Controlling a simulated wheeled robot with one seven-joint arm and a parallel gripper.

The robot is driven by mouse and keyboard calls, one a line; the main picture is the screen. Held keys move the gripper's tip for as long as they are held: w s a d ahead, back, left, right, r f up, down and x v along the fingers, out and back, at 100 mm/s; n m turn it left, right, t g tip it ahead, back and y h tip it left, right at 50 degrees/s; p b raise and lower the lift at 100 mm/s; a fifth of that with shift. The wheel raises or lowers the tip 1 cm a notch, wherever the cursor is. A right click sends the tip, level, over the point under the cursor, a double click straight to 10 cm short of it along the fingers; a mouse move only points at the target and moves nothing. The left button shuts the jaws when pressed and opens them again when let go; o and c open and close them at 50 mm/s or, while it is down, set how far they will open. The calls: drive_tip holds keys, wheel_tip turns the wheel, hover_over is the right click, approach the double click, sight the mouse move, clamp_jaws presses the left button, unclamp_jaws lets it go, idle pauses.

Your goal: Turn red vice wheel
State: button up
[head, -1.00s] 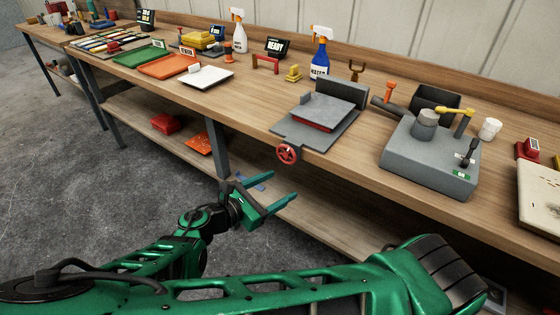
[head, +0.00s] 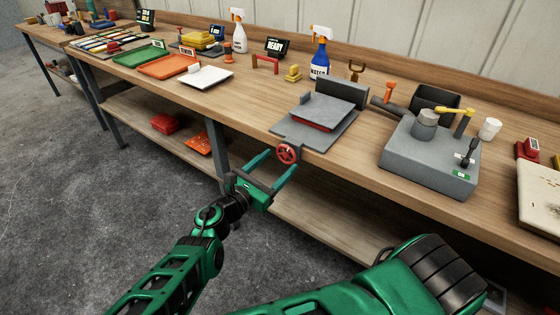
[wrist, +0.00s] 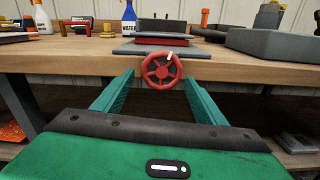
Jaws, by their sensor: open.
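The red vice wheel (head: 288,153) is a spoked handwheel at the front edge of the bench, below the grey vice (head: 322,124). The wrist view shows the wheel (wrist: 162,70) face on, with a small white mark near the top right of its rim. My gripper (head: 276,164) is open and points at the wheel. In the wrist view my two green fingers (wrist: 158,90) lie to the left and right of the wheel's lower part. I cannot tell whether either finger touches the rim.
A grey machine block (head: 428,160) with a yellow lever stands to the right on the bench. A blue spray bottle (head: 320,55) stands behind the vice. A lower shelf (head: 300,210) runs under the bench. The floor (head: 80,220) to the left is clear.

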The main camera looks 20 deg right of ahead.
drive_tip(key=shift+x, duration=0.9)
